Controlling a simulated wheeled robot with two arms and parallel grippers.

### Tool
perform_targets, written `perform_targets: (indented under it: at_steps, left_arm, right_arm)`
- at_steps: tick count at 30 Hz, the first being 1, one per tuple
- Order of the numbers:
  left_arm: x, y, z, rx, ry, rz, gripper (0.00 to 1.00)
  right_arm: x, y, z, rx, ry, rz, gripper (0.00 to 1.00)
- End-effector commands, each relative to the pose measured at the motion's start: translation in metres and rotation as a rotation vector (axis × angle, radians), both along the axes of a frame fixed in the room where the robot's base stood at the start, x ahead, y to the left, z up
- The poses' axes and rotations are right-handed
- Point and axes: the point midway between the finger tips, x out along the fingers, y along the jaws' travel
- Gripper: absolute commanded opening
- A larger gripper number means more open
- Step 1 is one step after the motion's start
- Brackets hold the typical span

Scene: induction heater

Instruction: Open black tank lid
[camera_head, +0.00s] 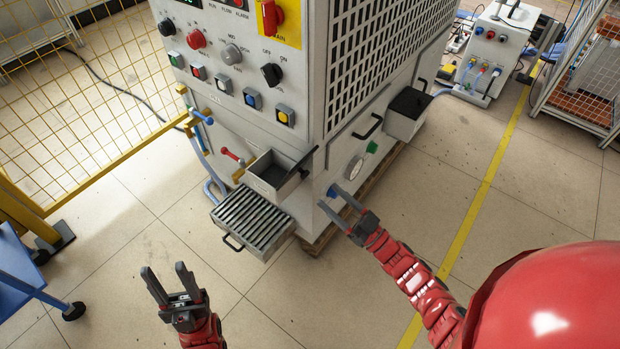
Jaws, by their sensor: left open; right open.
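A grey tank (402,125) with a black lid (409,102) sits on the right side of the grey machine, and its lid looks shut. A second grey box (268,186) sits at the machine's front lower corner. Its top is open, and a dark flap (303,165) stands tilted up at its right side. My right gripper (338,205) is open beside the machine's lower side, near a blue fitting (333,191) and below and left of the black lid. Whether it touches the machine is unclear. My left gripper (169,282) is open and empty above the floor.
The machine (310,80) carries knobs and buttons. A slatted tray (253,217) juts out below the front box. A black handle (368,127) is on its side. A yellow fence (85,90) and a blue cart (25,275) stand left.

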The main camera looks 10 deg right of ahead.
Motion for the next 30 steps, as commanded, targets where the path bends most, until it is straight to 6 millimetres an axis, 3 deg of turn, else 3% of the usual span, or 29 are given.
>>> perform_targets:
  at_steps: [3, 10, 23, 24, 30]
  left_arm:
    - [0.000, 0.000, -0.002, 0.000, 0.000, 0.000, 0.50]
    - [0.000, 0.000, -0.005, 0.000, 0.000, 0.000, 0.50]
    - [0.000, 0.000, -0.005, 0.000, 0.000, 0.000, 0.50]
    - [0.000, 0.000, -0.005, 0.000, 0.000, 0.000, 0.50]
    - [0.000, 0.000, -0.005, 0.000, 0.000, 0.000, 0.50]
  right_arm:
    - [0.020, 0.018, 0.012, 0.003, -0.004, 0.004, 0.63]
    - [0.050, 0.040, 0.027, 0.001, -0.004, 0.002, 0.63]
    - [0.060, 0.047, 0.031, 0.000, 0.001, -0.001, 0.63]
    - [0.060, 0.047, 0.031, 0.000, 0.001, -0.001, 0.62]
    - [0.060, 0.047, 0.031, 0.000, 0.001, -0.001, 0.26]
